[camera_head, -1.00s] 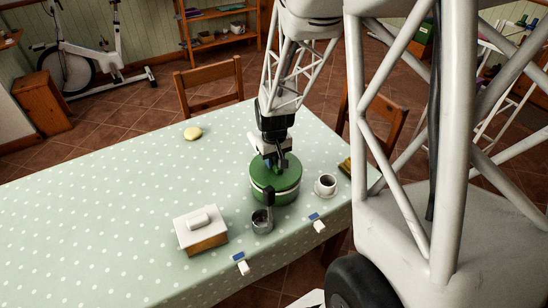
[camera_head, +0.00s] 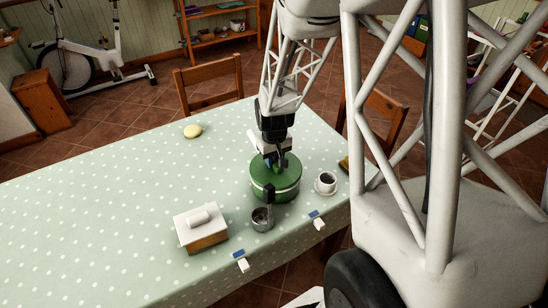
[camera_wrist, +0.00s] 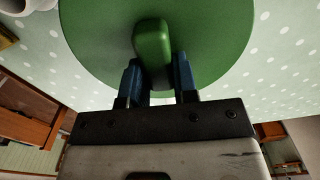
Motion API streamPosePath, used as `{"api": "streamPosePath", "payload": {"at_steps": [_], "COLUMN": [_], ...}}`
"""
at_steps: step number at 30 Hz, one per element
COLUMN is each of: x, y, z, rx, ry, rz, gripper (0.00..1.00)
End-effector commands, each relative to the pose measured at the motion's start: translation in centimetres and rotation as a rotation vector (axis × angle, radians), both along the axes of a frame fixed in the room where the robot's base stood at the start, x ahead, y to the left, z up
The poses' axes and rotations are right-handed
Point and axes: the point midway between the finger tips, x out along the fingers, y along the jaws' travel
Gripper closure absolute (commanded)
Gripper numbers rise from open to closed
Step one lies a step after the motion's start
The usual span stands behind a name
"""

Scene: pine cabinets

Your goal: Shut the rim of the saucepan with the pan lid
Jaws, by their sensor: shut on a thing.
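The green pan lid (camera_head: 262,168) is round and lies over the round green saucepan (camera_head: 276,198) near the right end of the table. A pale band shows around the side under the lid. From these views I cannot tell whether the lid rests fully on the rim. My gripper (camera_head: 277,165) points down over the middle of the lid. In the wrist view the blue fingers (camera_wrist: 158,82) stand on both sides of the lid's green handle (camera_wrist: 153,42), shut on it. The lid (camera_wrist: 215,35) hides the saucepan's opening there.
A small grey metal vessel (camera_head: 262,222) stands close in front, with a dark upright handle beside the saucepan. A cup of dark liquid (camera_head: 326,180) on a saucer is close right. A white-lidded box (camera_head: 201,229) is front left; a yellow object (camera_head: 193,131) lies farther back. The table's left is clear.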

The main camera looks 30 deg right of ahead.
Motion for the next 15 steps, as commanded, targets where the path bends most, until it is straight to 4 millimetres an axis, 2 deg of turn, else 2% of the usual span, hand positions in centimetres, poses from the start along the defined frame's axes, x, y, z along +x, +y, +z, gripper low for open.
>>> {"api": "streamPosePath", "payload": {"at_steps": [15], "x": [0.03], "y": [-0.01], "z": [-0.57], "rx": [0.000], "ry": [-0.001], "rz": [0.000], "gripper": [1.00]}}
